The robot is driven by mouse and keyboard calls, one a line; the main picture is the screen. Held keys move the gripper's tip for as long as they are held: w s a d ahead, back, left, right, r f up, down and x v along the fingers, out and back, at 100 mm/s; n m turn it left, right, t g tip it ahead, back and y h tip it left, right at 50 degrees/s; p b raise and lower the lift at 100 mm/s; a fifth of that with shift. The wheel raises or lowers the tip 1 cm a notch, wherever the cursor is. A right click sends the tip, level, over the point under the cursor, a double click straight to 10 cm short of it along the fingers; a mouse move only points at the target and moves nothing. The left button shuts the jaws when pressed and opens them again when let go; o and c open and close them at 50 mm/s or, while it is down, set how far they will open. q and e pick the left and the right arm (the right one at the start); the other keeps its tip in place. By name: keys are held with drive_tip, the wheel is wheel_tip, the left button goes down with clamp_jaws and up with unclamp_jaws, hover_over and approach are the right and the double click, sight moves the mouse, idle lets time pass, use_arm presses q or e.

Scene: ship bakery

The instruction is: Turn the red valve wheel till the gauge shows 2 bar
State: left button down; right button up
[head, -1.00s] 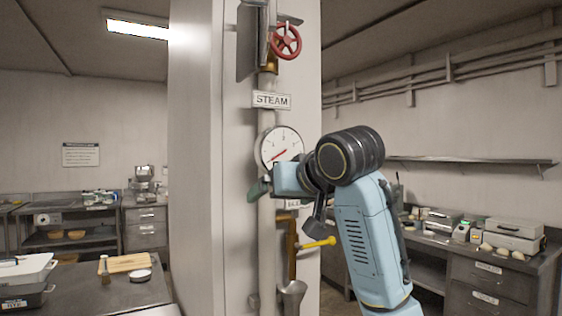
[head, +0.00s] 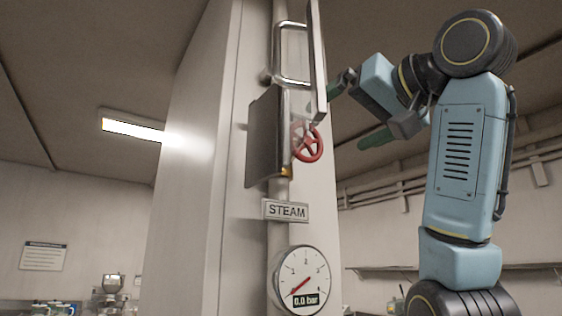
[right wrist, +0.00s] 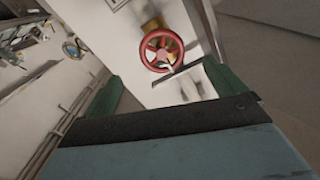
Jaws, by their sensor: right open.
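The red valve wheel (head: 307,142) sits on the steam pipe, right of a dark metal plate, in the head view. My right gripper (head: 338,124) is open, with green fingers, to the right of the wheel and apart from it. In the right wrist view the wheel (right wrist: 163,50) shows beyond and between the fingertips of my right gripper (right wrist: 162,72), with nothing held. The round gauge (head: 302,275) is below the wheel; its red needle points lower left and its display reads 0.0 bar. My left gripper is not in view.
The dark metal plate (head: 265,140) stands left of the wheel. A narrow upright panel (head: 317,60) and a metal handle (head: 292,24) are above it, close to the gripper. A STEAM sign (head: 286,211) is between wheel and gauge. Shelving (head: 520,266) is on the right wall.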

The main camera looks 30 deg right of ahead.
sight(308, 142)
drive_tip(key=w+p, duration=0.2)
drive_tip(key=w, duration=0.1)
drive_tip(key=w+p, duration=0.3)
drive_tip(key=w, duration=0.1)
drive_tip(key=w+a+p, duration=0.1)
drive_tip(key=w+p, duration=0.1)
drive_tip(key=w, duration=0.2)
drive_tip(key=shift+w+r, duration=0.1)
drive_tip(key=shift+r, duration=0.1)
drive_tip(key=shift+w+p, duration=0.35)
drive_tip(key=shift+w, duration=0.3)
drive_tip(key=c, duration=1)
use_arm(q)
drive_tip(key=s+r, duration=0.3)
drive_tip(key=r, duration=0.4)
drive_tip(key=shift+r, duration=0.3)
use_arm(e)
drive_tip(key=shift+o, duration=0.2)
